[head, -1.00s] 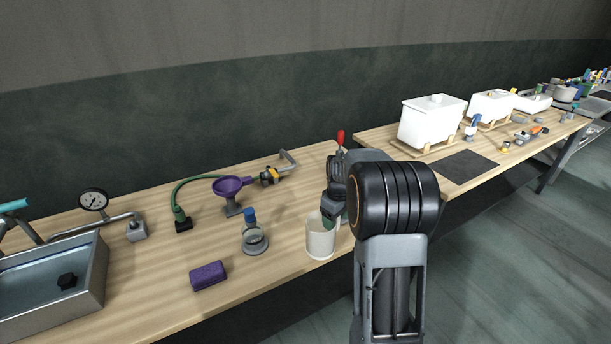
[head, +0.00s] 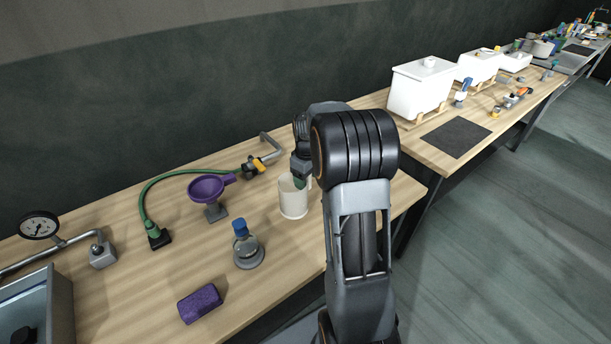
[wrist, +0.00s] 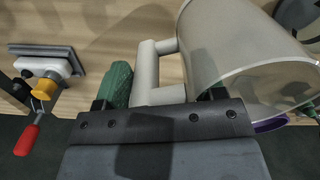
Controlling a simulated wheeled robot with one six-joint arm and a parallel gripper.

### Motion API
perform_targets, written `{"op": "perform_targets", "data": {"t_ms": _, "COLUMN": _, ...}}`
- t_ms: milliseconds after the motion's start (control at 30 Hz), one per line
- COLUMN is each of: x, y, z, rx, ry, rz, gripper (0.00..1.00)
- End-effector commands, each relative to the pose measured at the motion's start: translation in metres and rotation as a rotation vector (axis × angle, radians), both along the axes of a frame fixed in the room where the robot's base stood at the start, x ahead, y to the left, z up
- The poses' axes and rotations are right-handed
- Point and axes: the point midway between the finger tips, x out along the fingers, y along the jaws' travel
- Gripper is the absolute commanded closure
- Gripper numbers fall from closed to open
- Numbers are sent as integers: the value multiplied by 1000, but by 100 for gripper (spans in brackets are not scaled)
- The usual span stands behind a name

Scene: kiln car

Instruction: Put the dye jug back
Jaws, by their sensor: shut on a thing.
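The dye jug, a plain off-white cup with a handle (head: 293,199), is upright over the right part of the near bench. My gripper (head: 301,174) is behind it, partly hidden by my arm. In the wrist view the jug (wrist: 235,55) fills the upper right, and my gripper (wrist: 165,92) is shut on its handle between green finger pads. I cannot tell whether the jug's base touches the bench (head: 130,285).
A blue-capped flask (head: 248,250), purple funnel (head: 207,190) and purple block (head: 200,303) stand left of the jug. A pipe with a yellow valve (head: 258,163) is behind. A red-handled clamp (wrist: 38,100) shows in the wrist view. A dark mat (head: 455,138) lies on the bench beyond.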

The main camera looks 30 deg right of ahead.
Motion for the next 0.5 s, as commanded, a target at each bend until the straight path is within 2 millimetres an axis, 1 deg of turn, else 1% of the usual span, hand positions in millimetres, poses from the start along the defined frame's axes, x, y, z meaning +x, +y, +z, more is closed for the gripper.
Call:
{"op": "perform_targets", "data": {"t_ms": 267, "x": -2, "y": 0, "z": 1, "rx": 0, "ry": -1, "rz": -29, "gripper": 100}}
{"op": "perform_targets", "data": {"t_ms": 500, "x": -2, "y": 0, "z": -13, "rx": 0, "ry": -1, "rz": -29, "gripper": 100}}
